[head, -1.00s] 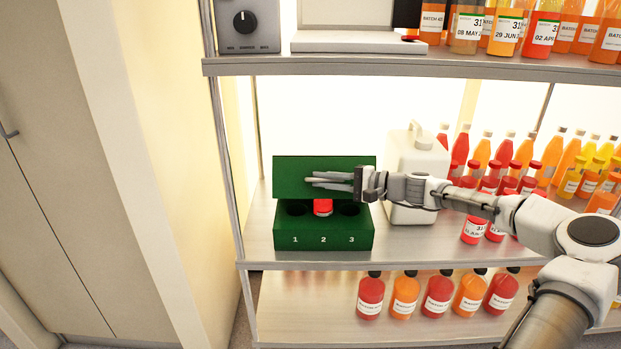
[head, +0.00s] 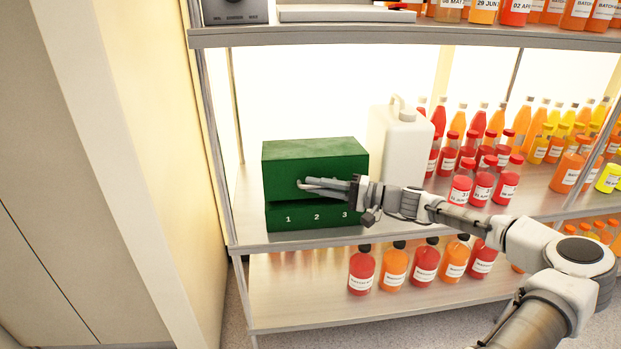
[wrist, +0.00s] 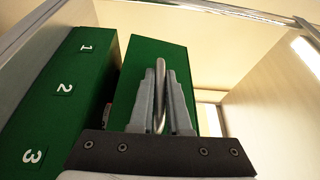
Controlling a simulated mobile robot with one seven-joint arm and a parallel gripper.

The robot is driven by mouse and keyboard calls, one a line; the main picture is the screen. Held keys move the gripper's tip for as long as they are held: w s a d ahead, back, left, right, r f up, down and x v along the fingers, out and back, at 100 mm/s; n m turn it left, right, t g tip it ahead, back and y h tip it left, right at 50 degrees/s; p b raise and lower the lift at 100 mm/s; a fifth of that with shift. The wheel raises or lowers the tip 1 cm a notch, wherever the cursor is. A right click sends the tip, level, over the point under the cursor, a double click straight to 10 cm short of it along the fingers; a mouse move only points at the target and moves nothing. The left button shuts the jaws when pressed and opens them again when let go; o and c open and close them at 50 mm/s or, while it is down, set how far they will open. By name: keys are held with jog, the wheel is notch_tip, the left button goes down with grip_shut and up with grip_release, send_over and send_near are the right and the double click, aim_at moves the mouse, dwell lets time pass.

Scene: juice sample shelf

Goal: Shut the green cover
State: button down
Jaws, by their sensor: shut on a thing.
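The green cover (head: 312,180) sits low over the green box (head: 300,222), with its top and front face showing in the head view. The box front carries the numbers 1, 2 and 3, also seen in the wrist view (wrist: 50,95). A narrow dark gap shows between cover and box, so the cover is not flush. My gripper (head: 303,184) is at the front of the cover, reaching in from the right. In the wrist view my gripper (wrist: 160,75) is shut on a pale metal handle (wrist: 160,100) on the cover (wrist: 130,85). The inside of the box is mostly hidden.
A white jug (head: 398,145) stands close to the right of the box. Several red bottles (head: 461,188) and orange bottles stand farther right. A shelf post (head: 215,150) is at the left. Another shelf (head: 400,35) is above, and bottles (head: 362,270) stand below.

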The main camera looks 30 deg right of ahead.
jog(key=shift+s+a+f+n+y, duration=0.2)
jog(key=shift+f+n, duration=0.25)
jog(key=shift+f, duration=0.35)
jog(key=shift+s+a+f+n+y, duration=0.1)
jog(key=shift+s+f+n+y, duration=0.15)
jog(key=shift+f+n, duration=0.4)
jog(key=shift+f, duration=0.25)
jog(key=c, duration=1.2)
grip_release()
jog(key=shift+o, duration=0.2)
jog(key=shift+d, duration=0.1)
jog(key=p+v, duration=0.3)
jog(key=v, duration=1.4)
jog(key=shift+s+f+p, duration=0.15)
jog(key=shift+s+p, duration=0.15)
jog(key=shift+p, duration=0.1)
